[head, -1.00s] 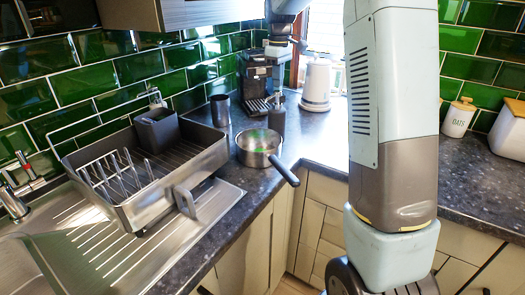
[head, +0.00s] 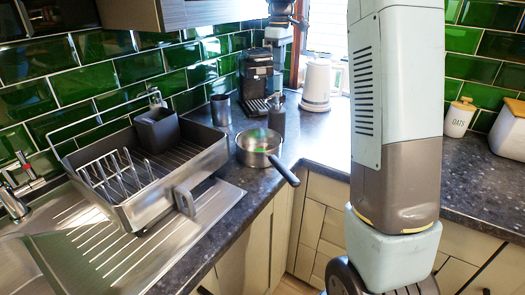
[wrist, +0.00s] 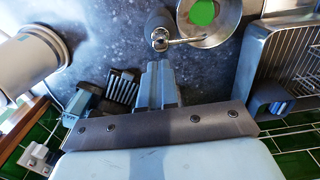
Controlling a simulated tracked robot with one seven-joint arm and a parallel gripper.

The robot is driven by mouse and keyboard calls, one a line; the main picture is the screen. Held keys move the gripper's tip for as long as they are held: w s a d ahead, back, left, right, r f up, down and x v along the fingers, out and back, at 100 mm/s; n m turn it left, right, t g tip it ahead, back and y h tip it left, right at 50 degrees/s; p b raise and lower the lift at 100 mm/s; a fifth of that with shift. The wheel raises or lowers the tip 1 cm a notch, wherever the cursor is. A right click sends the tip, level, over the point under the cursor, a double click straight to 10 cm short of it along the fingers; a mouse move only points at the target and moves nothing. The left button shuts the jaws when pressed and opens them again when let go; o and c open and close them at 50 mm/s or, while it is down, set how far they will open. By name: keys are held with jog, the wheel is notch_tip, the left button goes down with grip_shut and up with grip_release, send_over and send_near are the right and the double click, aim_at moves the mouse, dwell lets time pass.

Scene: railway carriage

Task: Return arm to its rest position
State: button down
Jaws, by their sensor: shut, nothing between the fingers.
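My gripper (wrist: 158,72) shows in the wrist view with its fingers together and nothing between them, above the dark worktop. In the head view my wrist and gripper hang at the top, in front of the coffee machine (head: 257,72) by the window; the fingertips are too small to make out there. My light-blue and grey arm link fills the right middle of the head view. My gripper touches nothing that I can see.
A saucepan (head: 258,147) with something green inside stands on the worktop, its handle over the edge. A soap dispenser (head: 278,115), metal cup (head: 220,108) and white kettle (head: 316,84) stand behind. A dish rack (head: 150,165) is left; an oats jar (head: 459,116) is right.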

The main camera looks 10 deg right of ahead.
jog(key=shift+r, duration=0.35)
jog(key=s+r+m+t, duration=0.1)
jog(key=s+r+m, duration=0.1)
jog(key=s, duration=0.8)
jog(key=s+r+m+t, duration=0.2)
jog(key=s, duration=0.8)
jog(key=s+f+m+t, duration=0.1)
jog(key=s+f, duration=0.3)
jog(key=s, duration=0.5)
jog(key=s+f+m+t, duration=0.1)
jog(key=s+f+m, duration=0.2)
jog(key=s, duration=0.7)
jog(key=shift+d+f+m+t, duration=0.25)
jog(key=shift+f+m+t, duration=0.1)
jog(key=shift+m, duration=0.15)
